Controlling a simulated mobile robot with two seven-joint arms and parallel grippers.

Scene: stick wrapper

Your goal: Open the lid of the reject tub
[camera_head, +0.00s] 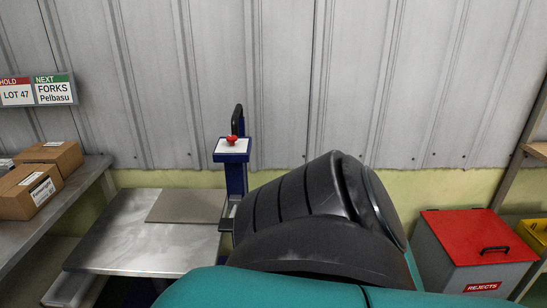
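The reject tub (451,266) stands on the floor at the right of the head view. It is a grey box with a red "REJECTS" label (482,287) on its front. Its red lid (464,230) lies flat and closed on top, with a black handle (494,250) near the front right edge. A large black and teal arm part of mine fills the middle and lower part of the view, just left of the tub, and hides part of its left side. Neither of my grippers is in view.
A metal table (140,244) with a blue post (236,178) and a red button (232,140) stands left of centre. Cardboard boxes (53,157) sit on a bench at the far left. A yellow bin (535,232) and a wooden rack are at the right edge, close to the tub.

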